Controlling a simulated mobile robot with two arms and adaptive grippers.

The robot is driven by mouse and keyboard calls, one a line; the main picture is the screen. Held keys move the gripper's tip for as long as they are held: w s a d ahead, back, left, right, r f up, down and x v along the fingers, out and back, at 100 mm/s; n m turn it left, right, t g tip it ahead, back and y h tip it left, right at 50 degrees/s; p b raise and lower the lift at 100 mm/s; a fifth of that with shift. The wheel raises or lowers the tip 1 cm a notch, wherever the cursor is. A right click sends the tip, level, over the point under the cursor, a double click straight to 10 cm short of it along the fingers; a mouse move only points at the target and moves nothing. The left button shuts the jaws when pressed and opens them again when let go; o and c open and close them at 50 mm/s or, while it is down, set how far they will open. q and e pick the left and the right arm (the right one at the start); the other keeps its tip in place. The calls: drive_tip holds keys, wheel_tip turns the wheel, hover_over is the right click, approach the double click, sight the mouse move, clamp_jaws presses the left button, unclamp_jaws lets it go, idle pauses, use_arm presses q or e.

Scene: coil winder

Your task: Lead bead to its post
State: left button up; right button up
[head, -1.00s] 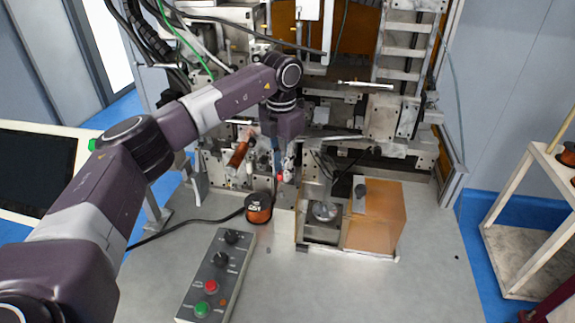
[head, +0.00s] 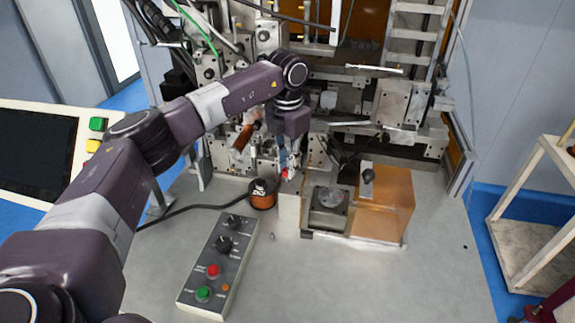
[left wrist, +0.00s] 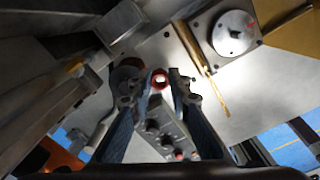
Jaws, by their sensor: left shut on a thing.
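A small red ring-shaped bead (left wrist: 159,79) sits between the fingertips of my left gripper (left wrist: 158,84) in the left wrist view. The gripper is shut on it. In the head view the bead is a red spot (head: 286,174) at the tips of my left gripper (head: 288,168), close to the top of a pale upright block (head: 289,213). I cannot tell from these frames which part is the post. My right gripper is not in view.
A round metal disc in a square holder (head: 332,197) and an orange block (head: 388,205) stand right of the gripper. A copper wire spool (head: 262,198) and a control box (head: 219,262) lie nearer. The winder frame (head: 400,105) is behind.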

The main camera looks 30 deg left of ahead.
use_arm(q)
drive_tip(key=shift+f, duration=0.15)
drive_tip(key=shift+f+b, duration=0.65)
drive_tip(key=shift+f, duration=0.35)
drive_tip(key=o, duration=0.8)
drive_tip(key=shift+c, duration=0.2)
drive_tip(key=shift+r, duration=0.1)
wheel_tip(320, 180, up, 12)
